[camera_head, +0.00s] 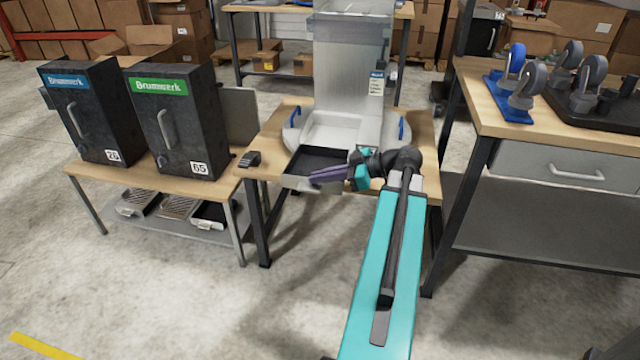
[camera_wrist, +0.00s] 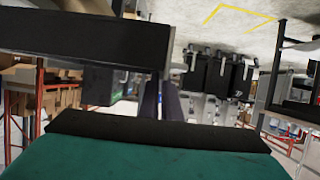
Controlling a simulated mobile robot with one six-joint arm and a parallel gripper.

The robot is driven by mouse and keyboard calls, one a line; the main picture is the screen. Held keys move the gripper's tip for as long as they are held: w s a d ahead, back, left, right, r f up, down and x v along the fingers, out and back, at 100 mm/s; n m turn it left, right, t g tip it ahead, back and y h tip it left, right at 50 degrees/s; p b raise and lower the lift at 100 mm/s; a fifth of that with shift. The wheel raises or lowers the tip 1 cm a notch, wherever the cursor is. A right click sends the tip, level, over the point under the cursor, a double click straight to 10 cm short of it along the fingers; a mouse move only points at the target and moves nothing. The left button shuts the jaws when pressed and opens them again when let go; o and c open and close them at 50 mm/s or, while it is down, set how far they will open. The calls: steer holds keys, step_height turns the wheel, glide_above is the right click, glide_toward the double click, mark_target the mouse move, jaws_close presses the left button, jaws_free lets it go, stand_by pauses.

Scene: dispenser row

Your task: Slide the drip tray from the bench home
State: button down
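The drip tray (camera_head: 318,158), black inside with a pale grey front (camera_head: 298,184), is at the front of the middle bench, before the white base of the clear-hopper dispenser (camera_head: 345,130). My gripper (camera_head: 315,179) reaches in from the right, its purple fingers across the tray's front edge. In the wrist view, a large dark slab, probably the tray (camera_wrist: 90,38), fills the upper left. The purple fingers (camera_wrist: 160,100) lie just below its right end, close together. Their tips are small and blurred, so I cannot tell whether they grip the tray.
Two black Brumwerk dispensers (camera_head: 98,112) (camera_head: 178,120) stand on the left bench, with several trays on its lower shelf (camera_head: 175,210). A small black object (camera_head: 250,159) lies at the middle bench's left edge. Casters (camera_head: 516,80) stand on the right bench. The floor in front is clear.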

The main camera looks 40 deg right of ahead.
mark_target(332, 159)
steer(key=shift+d, duration=0.15)
stand_by(0.4)
steer(key=shift+w+d+p, duration=0.4)
steer(key=shift+w+d, duration=0.4)
steer(key=shift+d, duration=0.45)
steer(key=shift+w+d+p, duration=0.4)
steer(key=shift+w+d, duration=0.4)
steer(key=shift+d, duration=0.45)
steer(key=shift+w+d+p, duration=0.4)
steer(key=shift+w+d, duration=0.4)
steer(key=shift+d, duration=0.45)
steer(key=shift+w+d+f+b, duration=0.1)
steer(key=shift+w+d+b, duration=0.25)
steer(key=shift+w+d, duration=0.55)
steer(key=shift+w+d+f+b, duration=0.15)
steer(key=shift+w+d+b, duration=0.25)
steer(key=shift+d, duration=0.9)
steer(key=shift+w+d+f+b, duration=0.1)
steer(key=shift+w+d+b, duration=0.2)
steer(key=shift+w+d, duration=0.65)
steer(key=shift+s+d, duration=0.15)
steer(key=shift+d, duration=0.05)
steer(key=shift+f+b, duration=0.25)
steer(key=shift+b, duration=0.15)
